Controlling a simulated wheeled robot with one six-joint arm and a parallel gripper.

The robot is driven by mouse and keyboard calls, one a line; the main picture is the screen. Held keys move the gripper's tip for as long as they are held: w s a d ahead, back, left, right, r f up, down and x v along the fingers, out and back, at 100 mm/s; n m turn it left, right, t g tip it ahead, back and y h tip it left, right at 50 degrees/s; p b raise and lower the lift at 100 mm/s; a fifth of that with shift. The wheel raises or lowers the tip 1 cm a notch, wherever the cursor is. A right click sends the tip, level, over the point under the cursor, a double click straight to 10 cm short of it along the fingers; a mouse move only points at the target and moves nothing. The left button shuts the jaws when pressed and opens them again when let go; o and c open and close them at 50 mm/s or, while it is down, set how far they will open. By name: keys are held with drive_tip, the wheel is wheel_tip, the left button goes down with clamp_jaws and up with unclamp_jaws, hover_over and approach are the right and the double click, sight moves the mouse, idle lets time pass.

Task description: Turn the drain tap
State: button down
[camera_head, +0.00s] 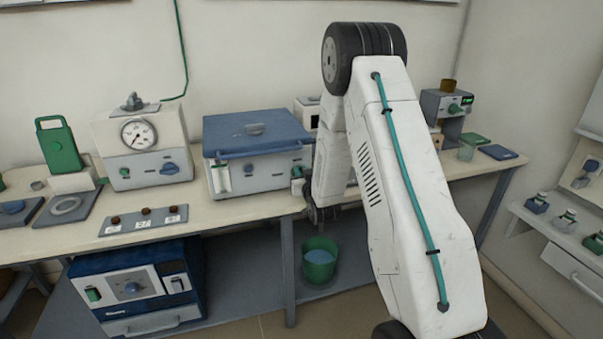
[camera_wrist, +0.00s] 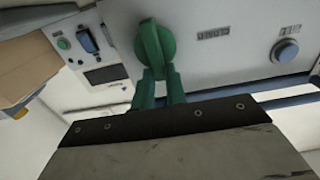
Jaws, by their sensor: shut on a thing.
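The green drain tap (camera_wrist: 155,45) sits on a pale panel in the wrist view, with its lever upright in that picture. My gripper (camera_wrist: 157,74) has two green fingers, which are close together and shut on the lower part of the tap. Their exact contact is partly hidden. In the head view, a small green part (camera_head: 297,184) shows at the right end of the blue-lidded bath (camera_head: 258,124), beside my arm. My arm covers much of that area, and my gripper is hard to make out there.
A green bucket (camera_head: 320,258) with bluish liquid stands below the bench edge. A gauge unit (camera_head: 140,134) and a three-knob strip (camera_head: 145,221) are left of the bath. A blue furnace (camera_head: 137,286) stands under the bench.

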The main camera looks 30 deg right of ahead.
drive_tip(key=shift+a+n, duration=0.1)
drive_tip(key=shift+n, duration=0.2)
drive_tip(key=n, duration=0.2)
drive_tip(key=a+n, duration=0.1)
drive_tip(key=n, duration=0.5)
drive_tip(key=shift+w+a+f, duration=0.25)
drive_tip(key=shift+a+f, duration=0.05)
drive_tip(key=shift+f, duration=0.1)
drive_tip(key=n, duration=0.3)
drive_tip(key=f+n, duration=0.1)
drive_tip(key=shift+w+a+n, duration=0.1)
drive_tip(key=shift+a+n, duration=0.2)
drive_tip(key=shift+n, duration=0.1)
drive_tip(key=shift+a+f+n, duration=0.1)
drive_tip(key=shift+f+n, duration=0.1)
drive_tip(key=shift+n, duration=0.9)
drive_tip(key=shift+f+n, duration=0.2)
drive_tip(key=shift+n, duration=0.9)
drive_tip(key=c, duration=1.4)
unclamp_jaws()
drive_tip(key=shift+c, duration=0.2)
